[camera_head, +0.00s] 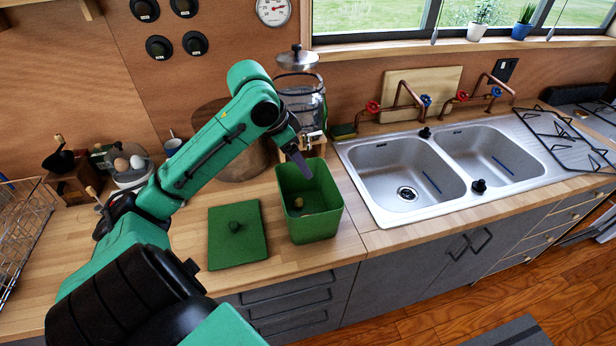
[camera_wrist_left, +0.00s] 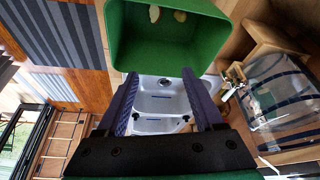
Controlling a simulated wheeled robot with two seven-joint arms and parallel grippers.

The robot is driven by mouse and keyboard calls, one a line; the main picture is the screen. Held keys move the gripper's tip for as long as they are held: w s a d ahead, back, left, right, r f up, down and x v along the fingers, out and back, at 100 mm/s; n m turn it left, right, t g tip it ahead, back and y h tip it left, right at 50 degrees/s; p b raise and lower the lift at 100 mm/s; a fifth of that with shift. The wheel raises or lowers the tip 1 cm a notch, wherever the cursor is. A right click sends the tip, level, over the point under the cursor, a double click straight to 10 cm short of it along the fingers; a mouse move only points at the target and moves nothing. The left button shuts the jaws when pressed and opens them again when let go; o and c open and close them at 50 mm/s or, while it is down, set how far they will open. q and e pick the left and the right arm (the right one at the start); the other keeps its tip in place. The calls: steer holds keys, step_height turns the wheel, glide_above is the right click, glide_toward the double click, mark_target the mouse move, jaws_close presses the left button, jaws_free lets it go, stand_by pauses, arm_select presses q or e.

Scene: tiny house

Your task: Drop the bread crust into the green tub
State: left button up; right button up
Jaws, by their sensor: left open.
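The green tub (camera_head: 332,222) stands open on the wooden counter, left of the sink. A small brownish piece (camera_head: 298,202), which looks like the bread crust, lies on the tub's floor. In the left wrist view the tub (camera_wrist_left: 205,45) fills the top, with a pale piece (camera_wrist_left: 154,13) and a yellowish piece (camera_wrist_left: 180,16) inside; I cannot tell exactly what each is. My left gripper (camera_head: 297,162) is above the tub's back part, fingers pointing down. In the left wrist view the gripper (camera_wrist_left: 159,75) is open with nothing between its fingers. My right gripper is not in view.
A green lid (camera_head: 240,245) with a knob lies left of the tub. A glass dispenser (camera_head: 303,105) on a wooden stand is behind the tub. The double sink (camera_head: 375,215) is at right. An egg holder (camera_head: 130,175) and wire rack (camera_head: 15,230) stand at left.

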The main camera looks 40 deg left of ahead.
arm_select(q)
steer(key=v, duration=1.3)
steer(key=shift+s+b, duration=0.2)
steer(key=shift+b, duration=0.1)
